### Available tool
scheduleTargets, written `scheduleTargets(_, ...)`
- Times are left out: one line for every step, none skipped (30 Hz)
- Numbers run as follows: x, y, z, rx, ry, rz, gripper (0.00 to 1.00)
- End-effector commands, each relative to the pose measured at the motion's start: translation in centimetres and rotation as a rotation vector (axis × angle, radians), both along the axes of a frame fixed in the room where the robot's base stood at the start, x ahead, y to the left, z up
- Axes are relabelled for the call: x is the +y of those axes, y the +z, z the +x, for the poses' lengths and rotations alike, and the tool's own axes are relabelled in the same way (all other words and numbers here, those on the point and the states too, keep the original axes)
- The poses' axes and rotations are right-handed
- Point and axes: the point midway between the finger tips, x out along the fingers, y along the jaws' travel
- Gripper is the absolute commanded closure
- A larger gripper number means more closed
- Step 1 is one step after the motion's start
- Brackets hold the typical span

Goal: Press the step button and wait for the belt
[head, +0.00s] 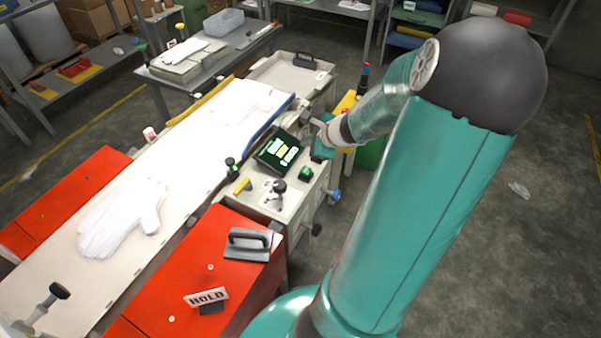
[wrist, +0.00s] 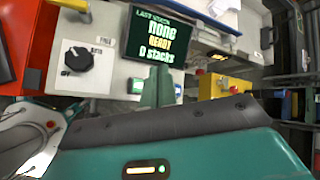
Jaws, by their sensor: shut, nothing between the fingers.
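A control panel (head: 263,202) stands beside the belt (head: 185,160). A square green button (head: 306,173) sits on it, right of a dark knob (head: 278,187); I cannot read a step label.
White gloves lie on the belt, one near (head: 122,218) and one far (head: 241,101). Red covers (head: 205,270) flank it, one bearing a MOLD sign (head: 206,297) and a grey handled block (head: 248,244).

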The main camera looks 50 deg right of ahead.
Motion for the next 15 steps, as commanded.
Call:
scheduleTargets(-0.27,-0.04,-0.08,-0.002,-0.007,0.004,1.0)
scheduleTargets(-0.39,-0.05,-0.1,-0.003,-0.009,0.005,1.0)
scheduleTargets(-0.5,-0.06,-0.11,-0.003,-0.01,0.006,1.0)
scheduleTargets(-0.56,-0.06,-0.11,-0.003,-0.01,0.006,1.0)
scheduleTargets(-0.6,-0.06,-0.11,-0.003,-0.01,0.006,1.0)
scheduleTargets(-0.64,-0.06,-0.09,-0.003,-0.009,0.005,1.0)
scheduleTargets(-0.66,-0.05,-0.08,-0.002,-0.008,0.005,1.0)
scheduleTargets(-0.66,-0.05,-0.07,-0.002,-0.008,0.005,1.0)
scheduleTargets(-0.68,-0.05,-0.07,-0.002,-0.007,0.004,1.0)
scheduleTargets(-0.69,-0.05,-0.07,-0.002,-0.007,0.004,1.0)
scheduleTargets(-0.7,-0.08,-0.07,-0.002,-0.007,0.004,1.0)
scheduleTargets(-0.71,-0.18,-0.06,-0.002,-0.008,0.005,1.0)
scheduleTargets(-0.69,-0.28,-0.06,-0.002,-0.008,0.005,1.0)
scheduleTargets(-0.68,-0.41,-0.05,-0.003,-0.007,0.005,1.0)
scheduleTargets(-0.65,-0.65,-0.03,-0.004,-0.007,0.006,1.0)
